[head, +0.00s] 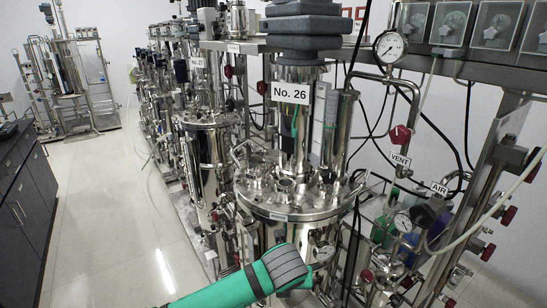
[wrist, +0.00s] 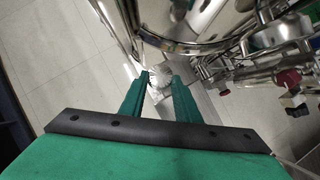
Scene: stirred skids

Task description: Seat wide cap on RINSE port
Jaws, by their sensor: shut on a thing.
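In the wrist view, my gripper (wrist: 160,84) has its two green fingers on either side of a small silvery round piece (wrist: 160,73) with a ribbed face. It looks like the wide cap, held at the fingertips. In the head view my green and grey arm end (head: 284,268) is in front of the tank, below its lid rim; I cannot make out the fingers or the cap there. The steel tank lid (head: 290,203) of No. 26 carries several short ports (head: 285,185). No RINSE label is readable, so I cannot tell which port it is.
A tall motor column (head: 292,120) rises from the lid. Pipes, hoses, a gauge (head: 390,47) and red-handled VENT and AIR valves crowd the right side. More tanks stand behind to the left. The tiled floor (head: 120,210) at left is clear beside a dark cabinet (head: 25,200).

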